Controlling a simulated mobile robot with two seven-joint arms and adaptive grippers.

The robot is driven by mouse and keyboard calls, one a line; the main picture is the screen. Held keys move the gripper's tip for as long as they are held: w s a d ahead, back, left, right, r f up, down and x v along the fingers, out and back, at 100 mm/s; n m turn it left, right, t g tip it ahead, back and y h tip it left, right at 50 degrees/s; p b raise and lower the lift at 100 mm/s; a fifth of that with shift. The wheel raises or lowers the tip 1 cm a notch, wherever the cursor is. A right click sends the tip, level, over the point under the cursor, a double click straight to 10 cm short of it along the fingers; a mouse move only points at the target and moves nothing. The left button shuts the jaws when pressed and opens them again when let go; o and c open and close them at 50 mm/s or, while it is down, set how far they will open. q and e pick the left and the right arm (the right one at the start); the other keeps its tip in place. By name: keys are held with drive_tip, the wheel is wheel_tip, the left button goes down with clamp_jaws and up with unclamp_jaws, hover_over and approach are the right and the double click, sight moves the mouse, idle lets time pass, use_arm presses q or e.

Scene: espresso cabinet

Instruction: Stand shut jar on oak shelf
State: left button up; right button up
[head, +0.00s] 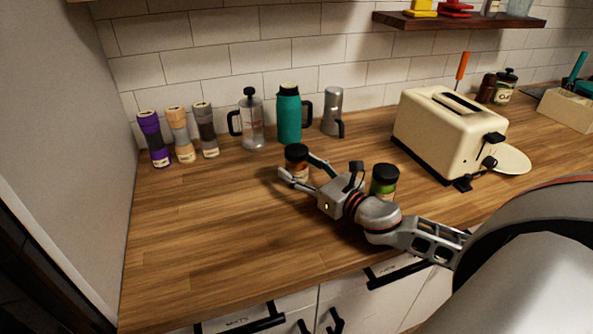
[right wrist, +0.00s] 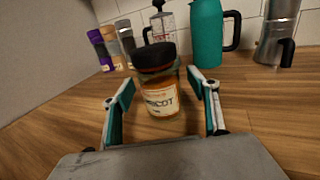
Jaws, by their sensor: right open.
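A jar with a black lid (head: 297,151) and orange contents stands upright on the wooden counter. In the right wrist view the shut jar (right wrist: 158,86) carries a pale label reading "…RICOT". My right gripper (head: 299,168) is open, with a finger on each side of this jar. The right wrist view shows gaps between the fingers (right wrist: 160,98) and the glass. A second black-lidded jar (head: 384,182), with green contents, stands close behind the gripper's wrist. A wooden wall shelf (head: 430,22) is at the upper right. My left gripper is not in view.
A French press (head: 251,125), a teal flask (head: 289,118) and a moka pot (head: 333,113) stand behind the jar. Several grinders (head: 178,135) stand at the left. A cream toaster (head: 447,133) is at the right. The shelf holds yellow and red items and glassware. The front-left counter is clear.

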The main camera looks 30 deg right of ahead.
drive_tip(key=shift+w+a, duration=0.15)
drive_tip(key=shift+w, duration=0.65)
drive_tip(key=c, duration=1.5)
drive_tip(key=shift+r, duration=0.15)
